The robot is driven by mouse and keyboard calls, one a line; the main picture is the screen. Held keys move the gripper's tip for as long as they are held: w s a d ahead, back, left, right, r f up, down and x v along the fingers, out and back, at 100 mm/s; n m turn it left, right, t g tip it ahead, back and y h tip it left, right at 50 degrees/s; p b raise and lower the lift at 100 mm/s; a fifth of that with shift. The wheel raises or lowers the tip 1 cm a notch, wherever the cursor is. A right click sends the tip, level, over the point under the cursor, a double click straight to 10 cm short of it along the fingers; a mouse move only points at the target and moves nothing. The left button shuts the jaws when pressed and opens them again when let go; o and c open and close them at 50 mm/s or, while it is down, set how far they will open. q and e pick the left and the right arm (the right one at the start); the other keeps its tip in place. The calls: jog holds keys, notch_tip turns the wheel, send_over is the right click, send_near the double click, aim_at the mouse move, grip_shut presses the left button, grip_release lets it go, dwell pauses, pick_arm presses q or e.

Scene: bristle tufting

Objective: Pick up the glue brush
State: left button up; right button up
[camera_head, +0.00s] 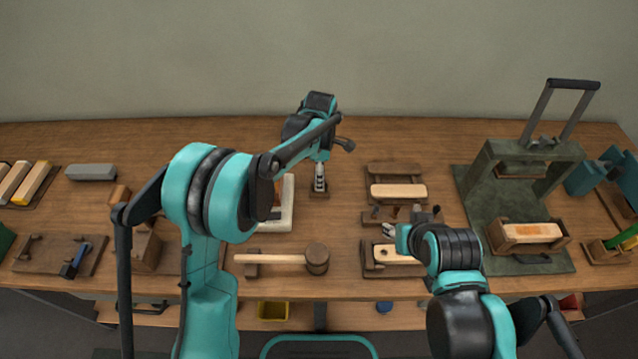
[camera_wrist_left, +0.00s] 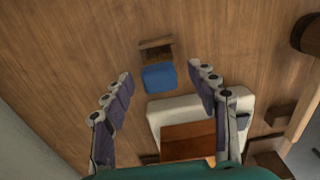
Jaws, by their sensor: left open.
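A blue block-like end (camera_wrist_left: 159,77) shows in the left wrist view, against a small wooden holder (camera_wrist_left: 156,50). It may be the glue brush seen nearly end-on; I cannot make out its bristles. My left gripper (camera_wrist_left: 160,95) is open, with a finger on either side of the blue end and visible gaps. In the head view my left gripper (camera_head: 320,178) points down over the holder (camera_head: 319,193), and the blue end is hidden there. My right gripper (camera_head: 398,230) is low over a wooden fixture (camera_head: 375,270) at centre right; its jaw state is unclear.
A pale tray (camera_head: 287,222) with a brown piece (camera_wrist_left: 188,137) lies beside the holder. A mallet (camera_head: 317,259) lies nearer the front edge. Wooden blocks (camera_head: 398,191) lie to the right, and a green press (camera_head: 530,170) stands further right. The bench behind is clear.

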pick_arm(q)
notch_tip(320, 180, down, 3)
jog(key=shift+f+b, duration=0.1)
jog(key=shift+b, duration=0.4)
jog(key=shift+c, duration=0.3)
jog(key=c, duration=1.2)
jog(key=shift+c, duration=0.2)
